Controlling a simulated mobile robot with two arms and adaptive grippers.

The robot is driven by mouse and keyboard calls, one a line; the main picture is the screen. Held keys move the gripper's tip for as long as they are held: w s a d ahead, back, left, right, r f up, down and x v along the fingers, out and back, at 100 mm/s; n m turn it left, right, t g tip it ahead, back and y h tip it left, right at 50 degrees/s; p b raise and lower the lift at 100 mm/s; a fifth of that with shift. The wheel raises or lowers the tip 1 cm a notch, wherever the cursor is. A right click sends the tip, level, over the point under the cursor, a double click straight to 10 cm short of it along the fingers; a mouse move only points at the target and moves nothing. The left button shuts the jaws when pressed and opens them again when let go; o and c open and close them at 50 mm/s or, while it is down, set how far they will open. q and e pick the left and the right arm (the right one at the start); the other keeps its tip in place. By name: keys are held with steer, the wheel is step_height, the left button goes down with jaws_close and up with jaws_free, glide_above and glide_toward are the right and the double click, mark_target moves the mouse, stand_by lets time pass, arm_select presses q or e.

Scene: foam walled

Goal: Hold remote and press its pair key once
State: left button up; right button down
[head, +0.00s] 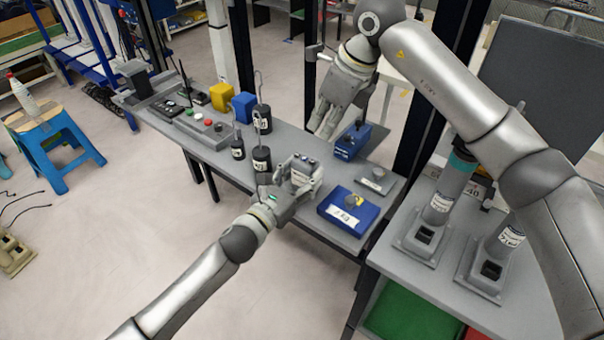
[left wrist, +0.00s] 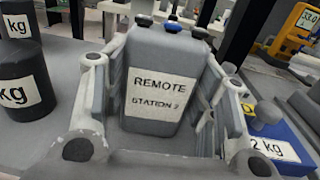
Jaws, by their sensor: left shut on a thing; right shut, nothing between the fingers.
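The grey remote (left wrist: 162,72) has a white label reading "REMOTE" and "STATION" with an unclear last character. Its top carries a row of small keys, blue and dark, seen edge-on in the left wrist view. My left gripper (head: 301,180) is shut on the remote, its fingers along both sides, and holds it upright at the bench's front edge. In the head view the remote (head: 304,162) shows its dark keys on top. My right gripper (head: 325,123) is shut and empty, pointing down behind the remote and apart from it. Which key is the pair key cannot be read.
Black weights (head: 262,158) stand just left of the remote. A blue 2 kg block (head: 348,212) lies to the right, and another blue block (head: 350,142) behind. A button panel (head: 203,127) and a yellow box (head: 222,96) are farther left on the grey bench (head: 224,161).

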mark_target(307, 157)
stand_by(0.4)
steer(key=w+a+m+t+y, duration=0.1)
steer(key=m, duration=0.2)
steer(key=w+a+r+m+t+y, duration=0.1)
steer(key=m+y, duration=0.1)
steer(key=m, duration=0.1)
steer(key=a+r+m+y, duration=0.1)
steer(key=m, duration=0.2)
steer(key=shift+w+r+m+t, duration=0.2)
steer(key=shift+w+m+t, duration=0.1)
steer(key=shift+w+t, duration=0.1)
steer(key=shift+f, duration=4.4)
steer(key=shift+f, duration=0.4)
